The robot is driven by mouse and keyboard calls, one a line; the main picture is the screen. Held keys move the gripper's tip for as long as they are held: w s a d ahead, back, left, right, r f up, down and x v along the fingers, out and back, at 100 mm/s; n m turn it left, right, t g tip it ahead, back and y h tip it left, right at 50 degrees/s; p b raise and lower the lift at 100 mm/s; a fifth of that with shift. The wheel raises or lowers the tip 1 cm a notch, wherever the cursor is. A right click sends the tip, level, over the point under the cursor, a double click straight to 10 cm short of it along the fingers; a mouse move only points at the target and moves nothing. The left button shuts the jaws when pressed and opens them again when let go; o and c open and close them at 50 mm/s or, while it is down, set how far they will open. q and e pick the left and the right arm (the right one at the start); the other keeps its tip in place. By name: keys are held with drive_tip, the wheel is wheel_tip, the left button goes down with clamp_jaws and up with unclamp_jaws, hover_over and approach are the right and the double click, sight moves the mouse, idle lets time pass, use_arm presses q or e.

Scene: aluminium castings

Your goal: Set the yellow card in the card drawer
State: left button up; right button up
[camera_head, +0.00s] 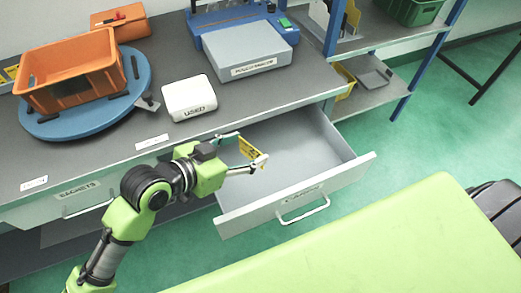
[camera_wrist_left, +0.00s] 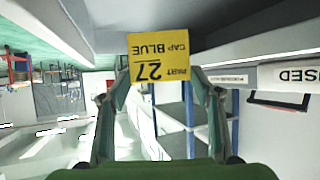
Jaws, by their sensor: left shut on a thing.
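The yellow card (camera_head: 250,153) is in the fingers of my left gripper (camera_head: 252,149), over the left part of the open card drawer (camera_head: 342,185). In the left wrist view the card (camera_wrist_left: 158,52) stands out beyond the fingertips, its print reading "PART 27 CAP BLUE" upside down. The left gripper is shut on it. The drawer is pulled out from under the bench, its front labelled "CARDS", and its visible floor looks empty. The card's height above the drawer floor is hard to judge. My right gripper is not in view.
A white box labelled "USED" (camera_head: 190,97) sits on the grey bench (camera_head: 130,158) above the drawer. An orange crate (camera_head: 68,80) stands on a blue turntable (camera_head: 125,104). A closed drawer labelled "SACHETS" (camera_head: 95,190) is at left. The open drawer's right side is clear.

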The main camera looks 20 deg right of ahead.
use_arm(q)
wheel_tip(320, 180, down, 10)
drive_tip(key=shift+s+d, duration=0.1)
idle(0.4)
drive_tip(key=shift+f+b, duration=0.2)
drive_tip(key=shift+b, duration=0.15)
drive_tip(key=o, duration=0.8)
drive_tip(key=shift+r, duration=0.1)
drive_tip(key=shift+o, duration=0.2)
drive_tip(key=shift+r, duration=0.2)
drive_tip(key=v, duration=1.2)
drive_tip(key=shift+f, duration=0.1)
